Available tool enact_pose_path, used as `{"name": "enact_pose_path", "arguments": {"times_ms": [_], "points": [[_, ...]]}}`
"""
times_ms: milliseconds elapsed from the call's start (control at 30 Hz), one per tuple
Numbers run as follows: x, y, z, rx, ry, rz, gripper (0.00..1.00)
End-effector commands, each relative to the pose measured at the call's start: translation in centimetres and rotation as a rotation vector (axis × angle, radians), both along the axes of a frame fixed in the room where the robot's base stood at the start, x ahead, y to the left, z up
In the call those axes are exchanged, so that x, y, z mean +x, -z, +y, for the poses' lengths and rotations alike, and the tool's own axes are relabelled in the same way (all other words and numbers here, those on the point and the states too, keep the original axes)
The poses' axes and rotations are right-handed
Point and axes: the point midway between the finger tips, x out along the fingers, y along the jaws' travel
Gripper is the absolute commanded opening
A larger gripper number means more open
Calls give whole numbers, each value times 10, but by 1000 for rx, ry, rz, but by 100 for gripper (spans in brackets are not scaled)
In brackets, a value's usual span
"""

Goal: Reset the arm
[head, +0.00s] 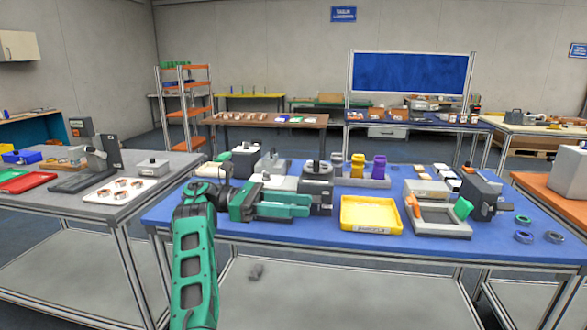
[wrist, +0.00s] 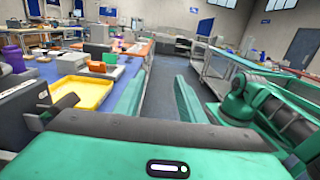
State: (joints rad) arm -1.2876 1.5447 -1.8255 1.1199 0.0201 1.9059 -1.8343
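My green arm (head: 195,262) rises from the bottom of the head view and bends at the elbow, with its end pointing right. My gripper (head: 300,204) is level in front of the blue-topped table, near its front edge left of the yellow tray. In the wrist view my gripper (wrist: 160,88) has its two green fingers apart, with only floor and aisle between them. It holds nothing.
The blue-topped table (head: 320,240) carries a yellow tray (head: 369,213), a grey fixture (head: 437,219), purple and yellow cylinders and several rings (head: 523,237). A grey table (head: 150,190) with trays stands left. An open aisle (wrist: 165,75) shows in the wrist view.

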Motion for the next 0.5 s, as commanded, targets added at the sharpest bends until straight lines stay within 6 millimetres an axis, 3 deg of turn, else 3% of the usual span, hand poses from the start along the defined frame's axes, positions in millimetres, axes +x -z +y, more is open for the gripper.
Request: {"name": "enact_pose_path", "arguments": {"times_ms": [67,267,500], "points": [[1,-1,-4,5,7,-2,37],[16,-7,-50,73,67,-34,37],[26,-13,-117,164,159,-87,37]]}}
